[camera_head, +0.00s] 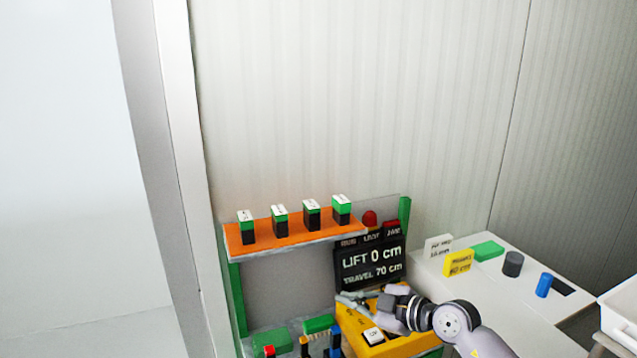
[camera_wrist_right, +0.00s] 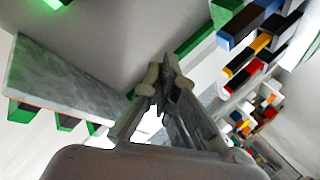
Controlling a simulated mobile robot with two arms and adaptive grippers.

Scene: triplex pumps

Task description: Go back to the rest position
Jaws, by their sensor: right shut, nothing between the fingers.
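My right gripper (camera_head: 352,300) is at the lower middle of the head view, in front of the black display panel (camera_head: 370,263) and over the yellow block (camera_head: 365,330). In the right wrist view my right gripper (camera_wrist_right: 167,72) has its fingertips together, with nothing between them. The panel reads "LIFT 0 cm" and "TRAVEL 70 cm". My left gripper is in neither view.
An orange shelf (camera_head: 290,238) holds several green and black blocks with white tops. A red dome (camera_head: 369,218) sits above the panel. A white table (camera_head: 500,285) at right carries a yellow sign (camera_head: 458,263), a dark cylinder (camera_head: 513,263) and a blue cylinder (camera_head: 544,285). A white bin (camera_head: 620,312) stands at far right.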

